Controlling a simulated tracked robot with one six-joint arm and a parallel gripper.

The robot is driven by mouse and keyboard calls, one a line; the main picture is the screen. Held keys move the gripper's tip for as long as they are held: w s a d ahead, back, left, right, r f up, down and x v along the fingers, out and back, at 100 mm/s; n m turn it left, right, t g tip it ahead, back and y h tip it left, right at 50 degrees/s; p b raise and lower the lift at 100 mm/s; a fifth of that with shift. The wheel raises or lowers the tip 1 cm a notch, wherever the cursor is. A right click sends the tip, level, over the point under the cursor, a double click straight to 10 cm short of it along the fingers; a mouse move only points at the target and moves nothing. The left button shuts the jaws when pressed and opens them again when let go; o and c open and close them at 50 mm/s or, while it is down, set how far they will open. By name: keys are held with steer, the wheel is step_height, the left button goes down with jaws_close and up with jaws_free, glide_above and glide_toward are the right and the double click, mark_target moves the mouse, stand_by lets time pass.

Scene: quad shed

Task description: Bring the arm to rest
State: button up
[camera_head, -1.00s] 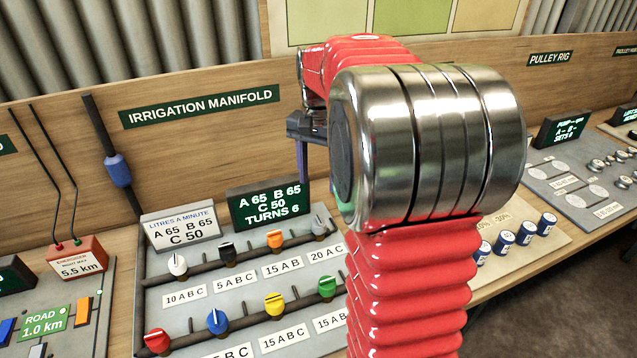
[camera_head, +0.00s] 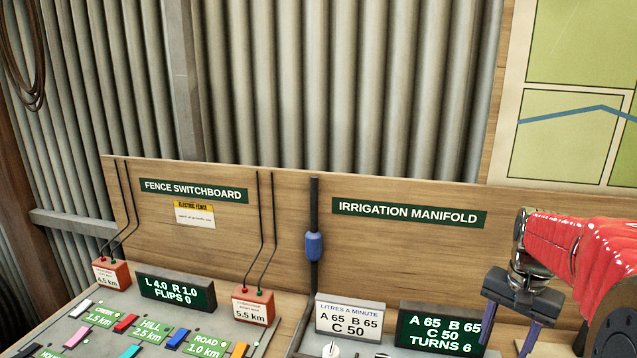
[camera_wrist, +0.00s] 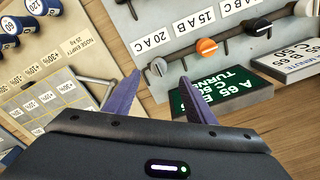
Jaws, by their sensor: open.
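My arm (camera_head: 575,250), with red sleeves and metal joints, shows at the right edge of the head view. My gripper (camera_head: 512,338) hangs from its end with the fingers pointing down, to the right of the irrigation manifold's dark green display (camera_head: 445,328). In the wrist view my gripper (camera_wrist: 160,85) has its two purple fingers apart, with nothing between them. Beyond the fingertips are a grey knob (camera_wrist: 158,67) and an orange knob (camera_wrist: 206,47) of the manifold. I cannot tell whether the fingers touch anything, but they appear apart from the knobs.
The fence switchboard (camera_head: 100,325) with coloured switches lies at the lower left. A white litres card (camera_head: 349,318) stands beside the manifold display. A wooden backboard (camera_head: 270,190) runs behind.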

steer(key=s+a+r+n+t, duration=0.1)
steer(key=s+a+n, duration=0.3)
steer(key=s+a, duration=0.4)
steer(key=s+a+r+n+t, duration=0.2)
steer(key=s+a+n+t, duration=0.2)
steer(key=a, duration=0.9)
steer(key=shift+s+a+r+n, duration=0.3)
steer(key=shift+s+n, duration=0.3)
steer(key=shift+s, duration=1.3)
